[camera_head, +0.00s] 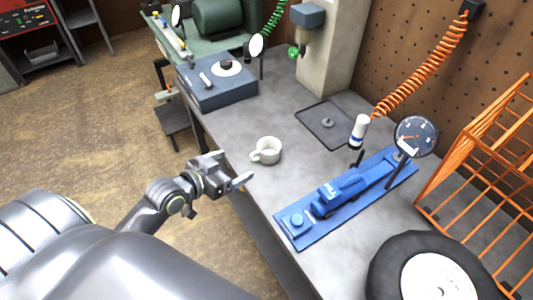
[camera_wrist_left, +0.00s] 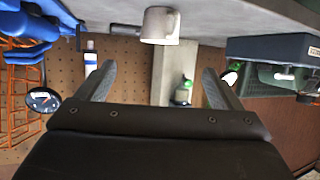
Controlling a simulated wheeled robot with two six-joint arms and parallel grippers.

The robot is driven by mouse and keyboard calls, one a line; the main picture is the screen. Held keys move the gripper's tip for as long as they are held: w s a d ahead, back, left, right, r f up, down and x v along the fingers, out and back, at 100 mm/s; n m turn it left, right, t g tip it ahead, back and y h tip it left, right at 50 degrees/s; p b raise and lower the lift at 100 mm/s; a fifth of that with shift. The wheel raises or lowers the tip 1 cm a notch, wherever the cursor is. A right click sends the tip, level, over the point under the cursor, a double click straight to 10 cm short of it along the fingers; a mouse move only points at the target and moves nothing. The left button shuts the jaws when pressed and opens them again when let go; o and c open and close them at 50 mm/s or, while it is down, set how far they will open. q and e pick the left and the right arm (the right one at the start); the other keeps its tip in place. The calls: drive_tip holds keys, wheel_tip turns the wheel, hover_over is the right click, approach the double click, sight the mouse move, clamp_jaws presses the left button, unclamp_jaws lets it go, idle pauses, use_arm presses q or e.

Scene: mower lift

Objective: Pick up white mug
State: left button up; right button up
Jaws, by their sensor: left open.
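The white mug (camera_head: 266,151) stands upright on the grey workbench (camera_head: 290,105), near its front edge, with its handle toward the lower left in the head view. My left gripper (camera_head: 240,171) is off the front edge of the bench, a little below and left of the mug in the head view. It is open and empty. In the left wrist view the picture is upside down; the mug (camera_wrist_left: 160,25) shows at the top, beyond the gap between the two fingers (camera_wrist_left: 158,88). My right gripper is not in view.
A blue tool on a blue base (camera_head: 340,195) lies right of the mug. A dark tray (camera_head: 326,124) lies behind it, and a blue-grey box (camera_head: 217,82) stands at the left end. A black tire (camera_head: 400,262) and an orange wire rack (camera_head: 480,165) are at the right.

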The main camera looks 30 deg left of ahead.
use_arm(q)
approach(275, 145)
drive_tip(key=shift+w+d+f+p, duration=0.1)
drive_tip(key=shift+w+p, duration=0.2)
drive_tip(key=shift+p, duration=0.15)
drive_tip(key=shift+p+x, duration=0.6)
drive_tip(key=shift+x, duration=2.05)
drive_tip(key=c, duration=1.1)
